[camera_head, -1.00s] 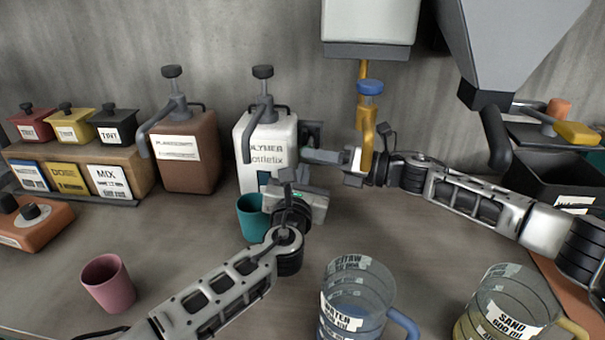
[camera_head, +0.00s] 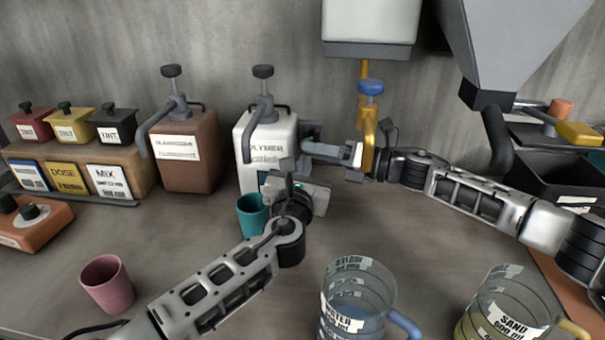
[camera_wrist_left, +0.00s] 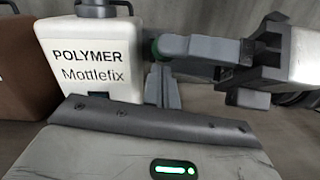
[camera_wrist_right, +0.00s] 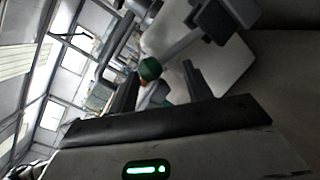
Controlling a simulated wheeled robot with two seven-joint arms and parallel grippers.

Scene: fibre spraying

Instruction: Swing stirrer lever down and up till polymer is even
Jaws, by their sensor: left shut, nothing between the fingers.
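The white polymer dispenser (camera_head: 266,140) stands upright at the back middle, labelled "POLYMER Mottlefix" in the left wrist view (camera_wrist_left: 88,62). A green knob (camera_wrist_right: 150,68), apparently the stirrer lever's end, shows between the spread fingers of my right gripper (camera_wrist_right: 160,88), with a gap to one finger. In the head view my right gripper (camera_head: 318,148) reaches the dispenser's right side. The lever's arm is mostly hidden by it. My left gripper (camera_wrist_left: 163,88) is shut and empty, in front of the dispenser's lower right. A teal cup (camera_head: 252,217) stands below the dispenser's front.
A brown dispenser (camera_head: 188,152) stands left of the polymer. A yellow valve (camera_head: 368,135) with blue knob stands behind my right gripper. Water jug (camera_head: 350,305), sand jug (camera_head: 500,310) and pink cup (camera_head: 108,284) stand in front. The left-middle table is clear.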

